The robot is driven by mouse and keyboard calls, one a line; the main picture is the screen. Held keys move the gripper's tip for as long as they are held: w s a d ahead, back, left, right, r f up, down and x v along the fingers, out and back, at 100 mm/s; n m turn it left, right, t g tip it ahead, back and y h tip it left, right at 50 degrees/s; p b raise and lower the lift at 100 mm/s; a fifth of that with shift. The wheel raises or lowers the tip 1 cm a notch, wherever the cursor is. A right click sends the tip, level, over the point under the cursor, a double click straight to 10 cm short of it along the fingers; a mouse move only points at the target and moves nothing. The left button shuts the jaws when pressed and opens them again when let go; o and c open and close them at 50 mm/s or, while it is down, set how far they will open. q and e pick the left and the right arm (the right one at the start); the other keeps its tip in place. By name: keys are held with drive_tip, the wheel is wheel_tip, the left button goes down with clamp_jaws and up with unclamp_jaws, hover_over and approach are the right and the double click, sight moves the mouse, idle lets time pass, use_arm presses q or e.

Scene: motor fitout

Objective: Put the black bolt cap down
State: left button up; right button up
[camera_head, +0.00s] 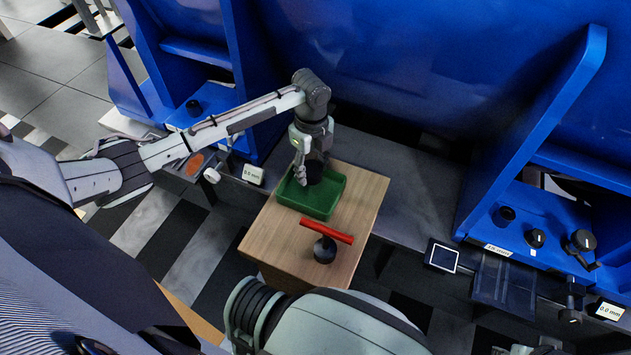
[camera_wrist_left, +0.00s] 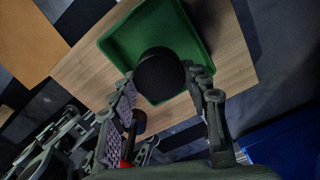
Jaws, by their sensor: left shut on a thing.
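The black bolt cap (camera_wrist_left: 160,76) is a dark round piece between the fingers of my left gripper (camera_wrist_left: 166,84) in the left wrist view. My left gripper (camera_head: 307,174) is shut on it over the green tray (camera_head: 333,202), and the cap (camera_head: 316,171) shows dark beside the fingers in the head view. The tray also shows behind the cap in the left wrist view (camera_wrist_left: 127,43). Whether the cap touches the tray floor cannot be told.
The tray sits on a wooden-topped stand (camera_head: 372,190). A red-handled tool with a black round end (camera_head: 327,232) lies in front of the tray. Blue machine frames (camera_head: 530,130) stand behind and to the right, with black knobs (camera_head: 536,238) and a small display (camera_head: 443,257).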

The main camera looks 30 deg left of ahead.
sight(312, 169)
use_arm(q)
wheel_tip(312, 169, down, 3)
drive_tip(key=shift+f, duration=0.1)
wheel_tip(312, 169, down, 4)
drive_tip(key=shift+f+b, duration=0.15)
drive_tip(key=shift+b, duration=0.35)
drive_tip(key=shift+f, duration=0.1)
drive_tip(key=o, duration=0.9)
drive_tip(key=shift+o, duration=0.2)
use_arm(e)
drive_tip(key=v, duration=0.4)
drive_tip(key=shift+s+d, duration=0.2)
drive_tip(key=shift+d, duration=0.1)
